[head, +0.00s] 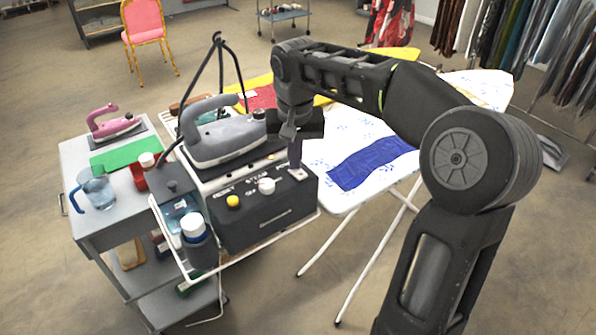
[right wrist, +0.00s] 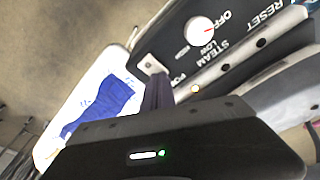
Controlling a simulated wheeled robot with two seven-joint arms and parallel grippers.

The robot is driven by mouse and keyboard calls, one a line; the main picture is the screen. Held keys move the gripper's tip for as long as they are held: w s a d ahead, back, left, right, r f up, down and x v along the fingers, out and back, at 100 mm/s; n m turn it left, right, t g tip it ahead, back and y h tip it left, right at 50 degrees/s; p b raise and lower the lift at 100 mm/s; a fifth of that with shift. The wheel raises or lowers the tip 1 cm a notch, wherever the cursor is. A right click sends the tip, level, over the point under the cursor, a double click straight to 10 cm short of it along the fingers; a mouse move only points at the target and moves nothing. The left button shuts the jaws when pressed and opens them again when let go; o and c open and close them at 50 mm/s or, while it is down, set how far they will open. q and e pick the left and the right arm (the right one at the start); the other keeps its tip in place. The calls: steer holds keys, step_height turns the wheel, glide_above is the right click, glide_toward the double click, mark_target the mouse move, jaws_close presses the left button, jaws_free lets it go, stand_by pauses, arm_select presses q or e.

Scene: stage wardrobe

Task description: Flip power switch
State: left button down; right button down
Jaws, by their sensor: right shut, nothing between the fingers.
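The power switch shows as a small light metal plate (head: 299,174) at the right end of the black control panel (head: 262,222) of the steam station. In the right wrist view the switch plate (right wrist: 151,63) lies just beyond my fingertips, beside a partly covered "PO…" label. My right gripper (head: 296,164) is shut and empty, pointing down with its fingertips at or just above the switch. I cannot tell whether they touch. The fingers (right wrist: 156,82) hide part of the switch, so its position is unclear. My left gripper is not in view.
A white steam knob (head: 266,186) and a yellow reset button (head: 232,202) sit left of the switch. A grey iron (head: 225,138) rests on top of the station. The ironing board (head: 338,135) with blue cloth (head: 372,163) is at right. A bottle (head: 194,236) stands at front left.

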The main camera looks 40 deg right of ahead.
step_height(320, 180, up, 7)
steer(key=p, duration=0.5)
steer(key=shift+p, duration=0.35)
steer(key=shift+f, duration=0.1)
stand_by(0.3)
